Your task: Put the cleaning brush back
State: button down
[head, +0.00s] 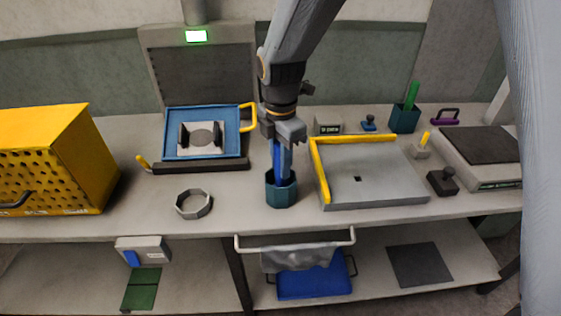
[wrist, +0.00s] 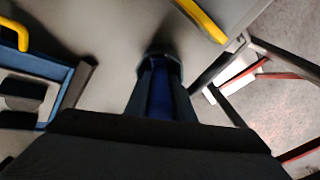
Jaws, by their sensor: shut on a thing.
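The cleaning brush shows as a blue handle (head: 279,160) between the fingers of my gripper (head: 282,150). My gripper points down and is shut on it. The brush is upright, its lower end inside a dark teal octagonal cup (head: 282,194) on the bench. The bristle end is hidden, and I cannot tell whether it touches the cup's bottom. In the wrist view the blue handle (wrist: 160,92) runs down between the fingers towards the cup's rim (wrist: 161,52).
A grey tray (head: 375,185) with yellow edges stands close right of the cup. An octagonal ring (head: 193,204) lies to the left. Behind it is a blue-framed press (head: 172,146). A second teal cup (head: 405,118) holds a green-handled tool (head: 411,95). A yellow box (head: 60,150) stands far left.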

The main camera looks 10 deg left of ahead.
jog(key=shift+f, duration=0.2)
jog(key=c, duration=1.5)
grip_release()
notch_tip(320, 180, up, 12)
jog(key=b, duration=0.3)
jog(key=shift+r, duration=0.1)
jog(key=s+d+f+m, duration=0.3)
jog(key=d+f+m, duration=0.1)
jog(key=d+m, duration=0.5)
jog(key=s+d+f+m, duration=0.3)
jog(key=d+f+m, duration=0.1)
jog(key=d+m, duration=0.4)
jog(key=s+d+f+m+t, duration=0.1)
jog(key=s+d+f+m, duration=0.2)
jog(key=d+m, duration=0.6)
jog(key=shift+s+d+f+m, duration=0.15)
jog(key=shift+d+f, duration=0.25)
jog(key=shift+d, duration=0.2)
jog(key=shift+d+f+m, duration=0.15)
jog(key=shift+d+f, duration=0.2)
jog(key=shift+d, duration=0.2)
